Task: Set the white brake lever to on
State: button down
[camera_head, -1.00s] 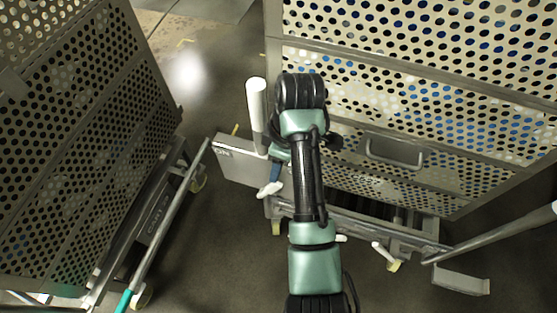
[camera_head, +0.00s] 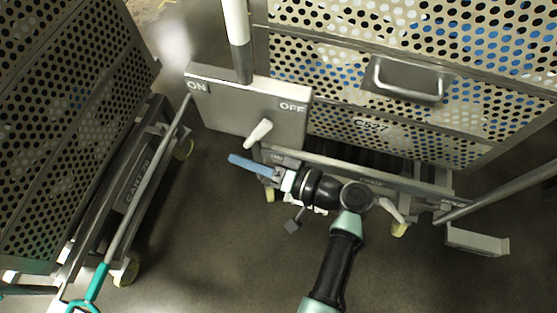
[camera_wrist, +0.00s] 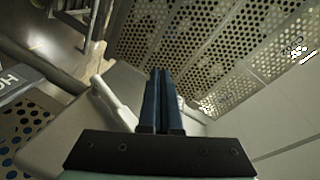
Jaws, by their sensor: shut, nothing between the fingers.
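The small white brake lever (camera_head: 258,133) shows in front of the lower part of a grey panel (camera_head: 222,112) marked ON at left and OFF at right. Its upper end tilts rightward, toward the OFF side in the picture. My gripper (camera_head: 232,159) is shut and empty, its blue fingers pointing left just below the lever in the head view. In the wrist view a white lever (camera_wrist: 115,103) is close to the left of my shut fingers (camera_wrist: 160,72). I cannot tell whether they touch.
A white-gripped upright post (camera_head: 236,22) rises behind the panel. A perforated metal cart (camera_head: 420,130) stands behind at right, with another white handle (camera_head: 392,210) near its wheel. Another perforated cart (camera_head: 75,130) stands at left. Floor is clear between the carts.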

aim_at(257, 135)
jog(key=s+d+f+m+t+h+b, duration=0.3)
jog(key=d+m+t, duration=0.3)
jog(key=d+m, duration=0.15)
jog(key=s+d+f+m+t+h+b, duration=0.25)
jog(key=d+m+t, duration=0.35)
jog(key=m, duration=0.3)
jog(key=s+a+x, duration=0.1)
jog(key=a+x, duration=0.1)
jog(key=x, duration=1)
jog(key=shift+r, duration=0.3)
jog(key=shift+w+a, duration=0.1)
